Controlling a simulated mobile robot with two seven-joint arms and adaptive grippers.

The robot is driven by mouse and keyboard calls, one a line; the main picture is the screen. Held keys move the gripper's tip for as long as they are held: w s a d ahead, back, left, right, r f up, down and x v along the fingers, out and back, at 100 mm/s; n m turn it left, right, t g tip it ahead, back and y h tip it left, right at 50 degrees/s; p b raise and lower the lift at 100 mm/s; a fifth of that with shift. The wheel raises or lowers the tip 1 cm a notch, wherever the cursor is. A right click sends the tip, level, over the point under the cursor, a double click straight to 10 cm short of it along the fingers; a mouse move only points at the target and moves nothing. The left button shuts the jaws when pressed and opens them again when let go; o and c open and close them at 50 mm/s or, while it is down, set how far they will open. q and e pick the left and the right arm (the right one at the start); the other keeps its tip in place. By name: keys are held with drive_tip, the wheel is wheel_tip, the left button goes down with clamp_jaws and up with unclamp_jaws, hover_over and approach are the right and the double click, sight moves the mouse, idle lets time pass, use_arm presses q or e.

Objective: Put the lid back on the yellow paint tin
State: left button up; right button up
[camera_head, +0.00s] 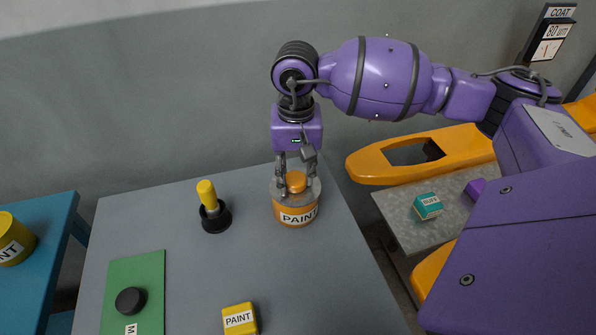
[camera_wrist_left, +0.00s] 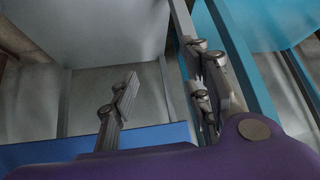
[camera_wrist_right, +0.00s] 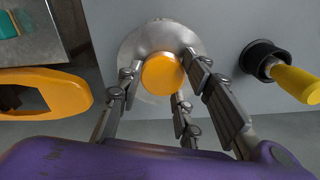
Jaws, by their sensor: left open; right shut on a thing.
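An orange tin (camera_head: 297,218) with a white PAINT label stands upright at the back right of the grey table. A grey metal lid (camera_head: 312,192) with an orange knob (camera_head: 296,182) is at its top; I cannot tell whether it is fully seated. My right gripper (camera_head: 296,168) points down and is shut on the knob, which also shows between its fingers in the right wrist view (camera_wrist_right: 162,74). A yellow tin (camera_head: 14,240), its label partly cut off, is on the blue table at the far left. My left gripper (camera_wrist_left: 163,98) is open and empty in the left wrist view.
On the grey table (camera_head: 190,270) are a yellow-handled black tool (camera_head: 209,206), a green mat (camera_head: 140,275) with a black disc (camera_head: 130,301), and a yellow PAINT box (camera_head: 239,318). A teal box (camera_head: 428,206) sits on a lower grey surface at right. The table's middle is clear.

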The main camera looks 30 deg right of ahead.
drive_tip(key=o, duration=1)
drive_tip(key=shift+c, duration=0.2)
drive_tip(key=shift+o, duration=1.6)
drive_tip(key=o, duration=0.4)
use_arm(q)
drive_tip(key=shift+w+d+r, duration=0.1)
drive_tip(key=shift+w, duration=0.4)
drive_tip(key=shift+s, duration=0.25)
use_arm(e)
drive_tip(key=shift+r, duration=0.1)
